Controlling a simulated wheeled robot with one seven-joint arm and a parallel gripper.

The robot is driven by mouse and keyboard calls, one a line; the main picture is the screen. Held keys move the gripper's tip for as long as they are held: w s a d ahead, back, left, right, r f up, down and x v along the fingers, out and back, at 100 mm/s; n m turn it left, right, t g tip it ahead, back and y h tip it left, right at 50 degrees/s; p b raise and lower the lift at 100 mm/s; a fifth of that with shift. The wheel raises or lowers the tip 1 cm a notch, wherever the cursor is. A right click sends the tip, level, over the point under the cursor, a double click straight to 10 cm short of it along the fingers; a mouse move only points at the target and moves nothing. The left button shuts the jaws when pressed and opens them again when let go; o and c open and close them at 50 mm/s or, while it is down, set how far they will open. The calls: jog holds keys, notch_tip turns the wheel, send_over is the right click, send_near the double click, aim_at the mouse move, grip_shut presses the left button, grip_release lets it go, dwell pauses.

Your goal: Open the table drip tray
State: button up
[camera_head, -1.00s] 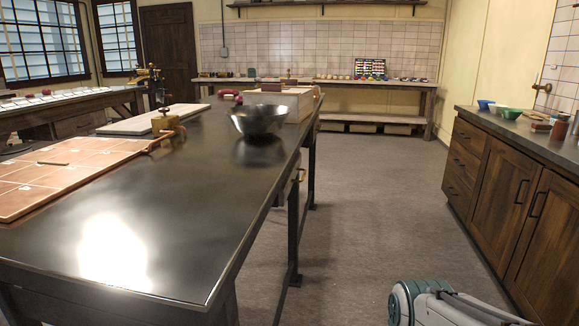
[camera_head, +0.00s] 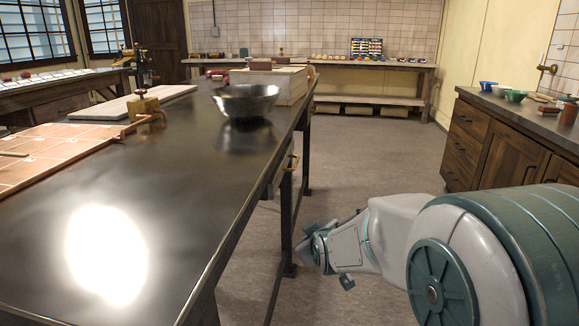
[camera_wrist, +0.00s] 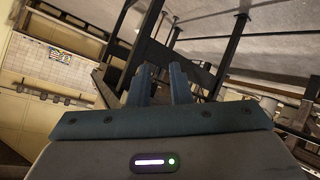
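My gripper (camera_head: 303,250) is low in the aisle, right of the table and below and nearer than the handle. The wrist view shows its two blue-grey fingers (camera_wrist: 163,80) apart with nothing between them, so it is open. I cannot pick out the tray handle in the wrist view.
The table (camera_head: 170,190) holds a metal bowl (camera_head: 246,103), a wooden box (camera_head: 285,82) and a copper tiled panel (camera_head: 50,150). Dark table legs (camera_head: 286,220) stand near my gripper. Wooden cabinets (camera_head: 490,140) line the right side. The aisle floor (camera_head: 365,150) is clear.

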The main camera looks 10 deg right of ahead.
aim_at(296, 161)
jog(key=w+r+n+t+b, duration=0.1)
jog(key=w+r+n+t, duration=0.1)
jog(key=w, duration=0.5)
jog(key=w+r+n+t, duration=0.1)
jog(key=w+r+t, duration=0.2)
jog(key=w, duration=0.5)
jog(key=w+r+n+t+b, duration=0.1)
jog(key=w+r+n+t, duration=0.1)
jog(key=w, duration=0.5)
jog(key=shift+w+a+r+n+t+b, duration=0.2)
jog(key=shift+r+t, duration=0.2)
jog(key=shift+r, duration=0.25)
jog(key=shift+w+a+r+n+t+b, duration=0.15)
jog(key=shift+r+t, duration=0.25)
jog(key=shift+r, duration=0.25)
jog(key=shift+s+d, duration=0.1)
grip_shut()
